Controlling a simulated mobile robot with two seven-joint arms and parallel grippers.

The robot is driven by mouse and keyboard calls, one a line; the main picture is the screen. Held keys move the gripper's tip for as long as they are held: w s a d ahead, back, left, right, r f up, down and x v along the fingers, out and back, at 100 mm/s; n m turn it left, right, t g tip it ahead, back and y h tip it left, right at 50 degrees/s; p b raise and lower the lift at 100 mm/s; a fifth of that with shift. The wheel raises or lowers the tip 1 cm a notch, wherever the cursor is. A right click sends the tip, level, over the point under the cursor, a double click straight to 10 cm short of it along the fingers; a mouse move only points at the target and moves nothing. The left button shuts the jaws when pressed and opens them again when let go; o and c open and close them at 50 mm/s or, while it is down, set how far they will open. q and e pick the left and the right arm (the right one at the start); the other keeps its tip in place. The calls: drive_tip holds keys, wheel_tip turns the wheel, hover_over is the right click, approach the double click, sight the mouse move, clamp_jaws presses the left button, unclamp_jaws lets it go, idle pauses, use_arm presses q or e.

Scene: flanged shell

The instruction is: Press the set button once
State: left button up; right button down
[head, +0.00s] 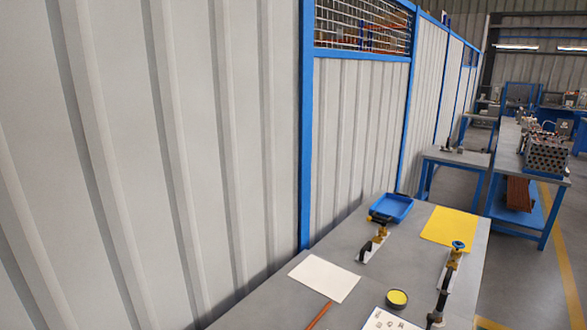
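No set button can be clearly made out in the head view. A round yellow disc with a dark rim (397,298) sits near the front of the grey table (275,300); I cannot tell whether it is a button or a tin lid. Neither of my grippers is in view.
The table holds a blue tray (392,208), a yellow sheet (450,227), a white sheet (325,278), a printed sheet (390,321), an orange-brown stick (319,315), and two brass-and-black fittings (376,240) (447,280). A corrugated wall (180,150) stands left. Other benches (508,150) stand behind.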

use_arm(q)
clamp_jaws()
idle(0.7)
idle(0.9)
